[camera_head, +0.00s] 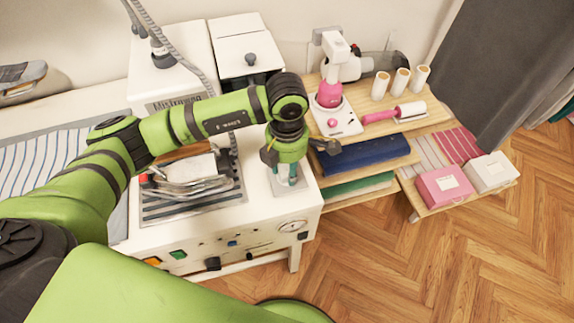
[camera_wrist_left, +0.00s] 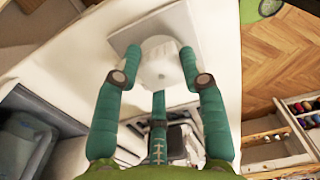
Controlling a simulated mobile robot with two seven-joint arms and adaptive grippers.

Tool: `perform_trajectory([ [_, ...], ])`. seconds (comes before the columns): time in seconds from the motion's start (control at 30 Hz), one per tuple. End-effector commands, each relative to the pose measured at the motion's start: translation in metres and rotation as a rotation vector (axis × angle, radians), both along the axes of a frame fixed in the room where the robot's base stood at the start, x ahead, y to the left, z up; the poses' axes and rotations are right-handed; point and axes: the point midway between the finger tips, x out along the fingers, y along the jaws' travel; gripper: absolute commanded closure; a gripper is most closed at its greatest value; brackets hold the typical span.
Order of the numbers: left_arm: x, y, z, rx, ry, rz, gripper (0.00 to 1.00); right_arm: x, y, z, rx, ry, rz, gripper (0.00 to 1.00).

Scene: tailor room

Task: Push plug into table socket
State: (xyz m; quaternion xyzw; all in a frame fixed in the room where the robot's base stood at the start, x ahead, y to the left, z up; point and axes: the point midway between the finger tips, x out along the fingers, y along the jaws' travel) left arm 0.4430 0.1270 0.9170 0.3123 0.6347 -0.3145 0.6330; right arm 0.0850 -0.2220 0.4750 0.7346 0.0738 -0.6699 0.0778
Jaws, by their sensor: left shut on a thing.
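My left gripper (camera_head: 290,180) points down over the right end of the white table. In the left wrist view, its teal fingers (camera_wrist_left: 160,82) are closed around a white round plug (camera_wrist_left: 160,58). The plug is against or just above a pale square socket plate (camera_wrist_left: 122,38) on the tabletop. I cannot tell whether the plug is seated in it. In the head view the fingers hide the plug, and only part of the plate (camera_head: 303,188) shows beside them. My right gripper is not in view.
A steam iron (camera_head: 190,182) stands on a striped mat left of my left gripper. The white table's front panel (camera_head: 235,243) has a gauge and several switches. To the right, a wooden shelf (camera_head: 400,125) holds a pink-and-white device, spools and folded cloth. Wooden floor lies in front.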

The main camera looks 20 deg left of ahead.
Motion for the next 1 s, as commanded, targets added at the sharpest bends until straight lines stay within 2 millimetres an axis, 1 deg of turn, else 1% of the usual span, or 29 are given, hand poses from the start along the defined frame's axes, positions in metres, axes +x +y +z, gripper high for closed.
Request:
perform_trajectory([
  [0.37,0.000,0.000,-0.008,-0.001,-0.001,0.000,0.88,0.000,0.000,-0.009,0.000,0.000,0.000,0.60],
  [0.4,0.000,0.000,-0.008,-0.001,-0.001,0.000,0.51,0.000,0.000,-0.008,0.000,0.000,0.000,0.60],
  [0.43,0.000,0.000,-0.007,-0.001,-0.001,0.000,0.39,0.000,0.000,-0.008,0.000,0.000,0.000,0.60],
  [0.47,0.000,0.000,-0.007,-0.001,-0.001,0.000,0.31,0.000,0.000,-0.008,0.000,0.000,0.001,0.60],
  [0.83,0.000,0.000,-0.006,0.000,0.000,0.000,0.31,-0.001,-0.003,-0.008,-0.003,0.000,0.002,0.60],
  [0.93,0.001,0.000,0.003,0.000,-0.003,0.000,0.31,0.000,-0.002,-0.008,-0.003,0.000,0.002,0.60],
  [1.0,0.001,0.000,0.015,-0.001,-0.005,0.000,0.31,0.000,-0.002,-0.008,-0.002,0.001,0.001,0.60],
])
